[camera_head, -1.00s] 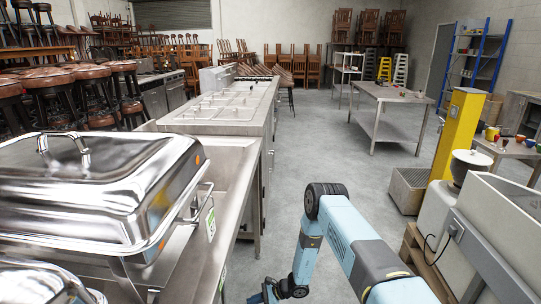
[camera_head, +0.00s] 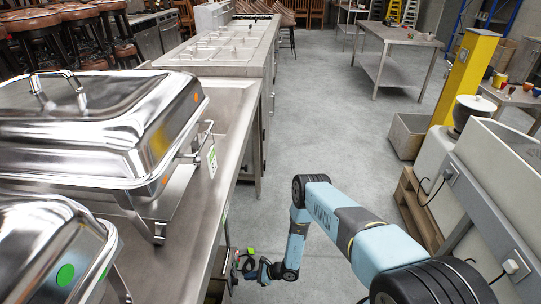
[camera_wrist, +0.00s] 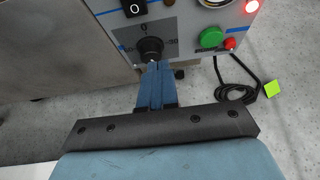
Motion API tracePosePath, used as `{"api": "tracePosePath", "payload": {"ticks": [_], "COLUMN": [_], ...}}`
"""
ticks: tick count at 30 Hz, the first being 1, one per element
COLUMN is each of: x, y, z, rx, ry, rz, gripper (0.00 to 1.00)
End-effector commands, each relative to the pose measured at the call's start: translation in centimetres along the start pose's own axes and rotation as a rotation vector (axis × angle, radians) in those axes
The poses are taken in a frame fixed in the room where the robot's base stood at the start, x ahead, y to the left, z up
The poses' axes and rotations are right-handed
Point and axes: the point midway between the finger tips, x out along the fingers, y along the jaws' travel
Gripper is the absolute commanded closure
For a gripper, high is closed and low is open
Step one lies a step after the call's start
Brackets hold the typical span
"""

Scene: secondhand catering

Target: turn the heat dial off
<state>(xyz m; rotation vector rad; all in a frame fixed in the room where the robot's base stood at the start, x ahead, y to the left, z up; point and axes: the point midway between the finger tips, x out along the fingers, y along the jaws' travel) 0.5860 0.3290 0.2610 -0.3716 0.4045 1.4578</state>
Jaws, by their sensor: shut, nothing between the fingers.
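The heat dial (camera_wrist: 150,47) is a black knob on a grey scale plate, with a 0 above it and numbers at its sides. Its pointer is too dark to read. My gripper (camera_wrist: 157,66) is shut and empty, its blue fingertips at the dial's lower edge. I cannot tell whether they touch it. In the head view my gripper (camera_head: 243,266) is low beside the steel counter.
A steel counter (camera_head: 205,190) with chafing dishes (camera_head: 90,120) stands at the left. A black cable and a yellow-green tag (camera_wrist: 271,89) lie by the panel on the floor. A white appliance (camera_head: 450,170) on a pallet stands at the right. The aisle floor between is clear.

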Motion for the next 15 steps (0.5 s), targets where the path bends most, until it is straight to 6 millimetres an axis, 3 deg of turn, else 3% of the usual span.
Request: {"api": "tracePosePath", "payload": {"ticks": [6,15], "x": [2.1,3.5], "y": [0.0,0.0], "z": [1.2,2.0], "rx": [-0.001,-0.001], "ry": [-0.003,-0.001], "rz": [0.000,0.000], "gripper": [1.00,1.00]}}
